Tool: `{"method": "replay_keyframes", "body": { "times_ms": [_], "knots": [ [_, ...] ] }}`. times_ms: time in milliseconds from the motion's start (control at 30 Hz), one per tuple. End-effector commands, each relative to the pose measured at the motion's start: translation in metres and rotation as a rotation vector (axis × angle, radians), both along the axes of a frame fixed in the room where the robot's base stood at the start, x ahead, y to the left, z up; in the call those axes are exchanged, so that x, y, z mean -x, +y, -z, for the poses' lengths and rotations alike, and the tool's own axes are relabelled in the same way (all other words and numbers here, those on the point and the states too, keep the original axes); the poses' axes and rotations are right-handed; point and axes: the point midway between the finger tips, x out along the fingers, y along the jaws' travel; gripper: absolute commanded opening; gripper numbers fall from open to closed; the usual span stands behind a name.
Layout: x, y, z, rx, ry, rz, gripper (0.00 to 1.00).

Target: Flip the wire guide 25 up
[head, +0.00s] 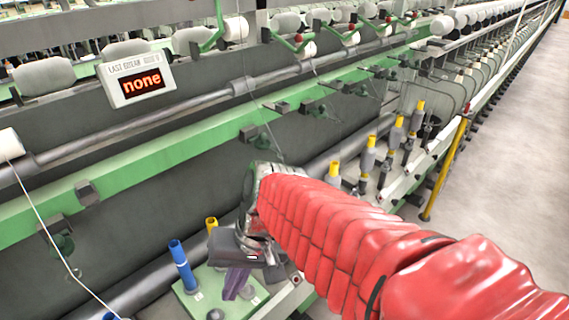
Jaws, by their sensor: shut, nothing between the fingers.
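Wire guides hang along the long green rail (150,160), small dark green and black pieces on blocks. One wire guide (62,243) is at the left, one (262,141) is above my wrist, and one (318,108) is further along. No numbers are readable, so I cannot tell which is 25. My arm in its red sleeve reaches in from the lower right. My gripper (236,290) is below the rail, pointing down, with purple fingers shut and empty. It is low over the spindle row, apart from the visible wire guides. My arm hides part of the machine behind it.
A blue tube (183,266) stands left of my gripper. Yellow-topped bobbins (368,154) stand on spindles to the right. A yellow post (445,170) is at the machine's edge. The floor (510,140) at the right is clear.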

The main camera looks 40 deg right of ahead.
Motion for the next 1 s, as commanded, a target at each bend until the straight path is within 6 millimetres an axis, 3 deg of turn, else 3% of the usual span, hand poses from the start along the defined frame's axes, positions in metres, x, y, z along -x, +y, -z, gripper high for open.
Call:
{"method": "replay_keyframes", "body": {
  "times_ms": [333, 567, 767, 1000],
  "knots": [
    [-0.023, 0.007, 0.012, -0.434, 0.213, 0.317, 0.00],
    [-0.055, -0.008, 0.007, -0.741, 0.279, 0.531, 0.00],
    [-0.087, -0.043, -0.001, -1.017, 0.282, 0.717, 0.00],
    [-0.118, -0.113, -0.005, -1.348, 0.216, 0.938, 0.00]
  ]
}}
